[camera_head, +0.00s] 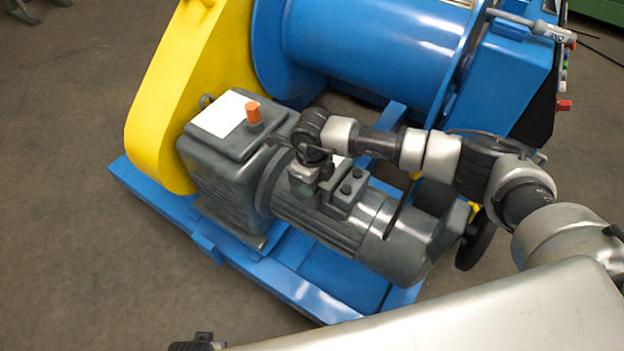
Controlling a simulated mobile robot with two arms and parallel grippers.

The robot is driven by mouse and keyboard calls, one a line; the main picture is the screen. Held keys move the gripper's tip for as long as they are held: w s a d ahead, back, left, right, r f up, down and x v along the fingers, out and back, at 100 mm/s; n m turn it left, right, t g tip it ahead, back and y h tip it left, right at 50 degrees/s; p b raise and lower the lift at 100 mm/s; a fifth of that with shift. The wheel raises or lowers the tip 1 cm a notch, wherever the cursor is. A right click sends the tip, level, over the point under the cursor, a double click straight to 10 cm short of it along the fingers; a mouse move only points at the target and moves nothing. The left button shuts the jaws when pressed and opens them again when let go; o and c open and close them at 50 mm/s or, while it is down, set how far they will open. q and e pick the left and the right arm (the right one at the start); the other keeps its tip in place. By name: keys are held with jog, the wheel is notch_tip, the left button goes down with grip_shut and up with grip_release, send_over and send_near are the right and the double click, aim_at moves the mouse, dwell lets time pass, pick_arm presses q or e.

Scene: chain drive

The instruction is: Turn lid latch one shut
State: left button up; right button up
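A grey motor (325,215) lies joined to a dark grey gearbox (215,165) on a blue base frame. A small terminal box with dark knobs (345,188) sits on top of the motor. I cannot tell which part is lid latch one; these knobs may be latches. My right arm comes in from the right, and my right gripper (308,172) points down at the left end of the box. The wrist hides its fingers and whatever lies under them, so I cannot tell whether it is open or touching anything.
A yellow chain guard (180,90) stands left of a large blue drum (370,45). An orange cap (254,113) rises from the gearbox near my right gripper. A dark handwheel (476,242) is at the motor's right end.

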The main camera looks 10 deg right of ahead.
jog(key=o, duration=0.9)
jog(key=shift+o, duration=0.2)
